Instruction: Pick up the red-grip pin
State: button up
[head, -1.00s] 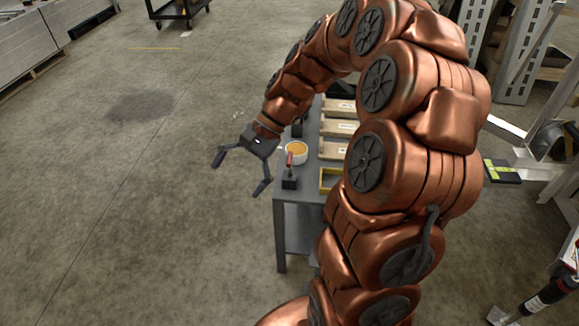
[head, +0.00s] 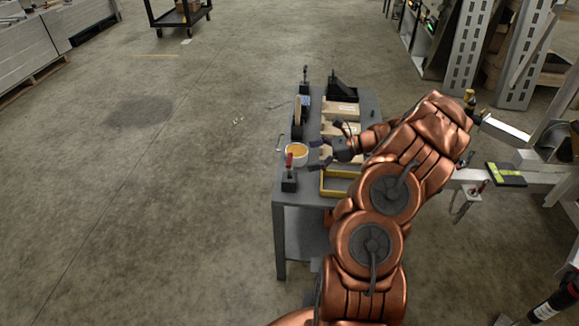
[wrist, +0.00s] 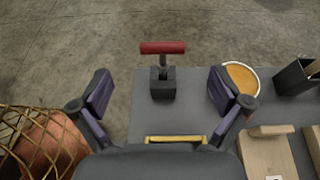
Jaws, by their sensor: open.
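The red-grip pin (head: 289,160) stands upright in a small dark block (head: 289,184) at the table's near left corner. In the wrist view the pin's red crossbar grip (wrist: 163,47) sits atop a short dark shank, with its block (wrist: 163,85) below. My gripper (head: 316,155) is open and empty, to the right of the pin, with its fingers pointing left. In the wrist view the two fingers of my gripper (wrist: 160,77) are spread wide on either side of the pin's block in the picture, apart from it. The lower end of the shank is hidden in the block.
The grey table (head: 300,195) carries a white bowl of orange stuff (head: 296,152) just behind the pin. A yellow-rimmed tray (head: 339,194) lies to its right, with wooden trays (head: 340,108) and black holders farther back. Open floor lies left of the table.

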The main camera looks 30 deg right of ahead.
aim_at(292, 158)
jog(key=shift+r+p+x, duration=0.1)
jog(key=shift+p+x, duration=0.15)
jog(key=shift+x, duration=1.65)
jog(key=shift+r+p+x, duration=0.15)
jog(key=shift+p+x, duration=0.1)
jog(key=shift+x, duration=1.65)
jog(key=shift+w, duration=0.15)
jog(key=shift+c, duration=0.3)
jog(key=shift+d, duration=0.1)
jog(key=c, duration=1)
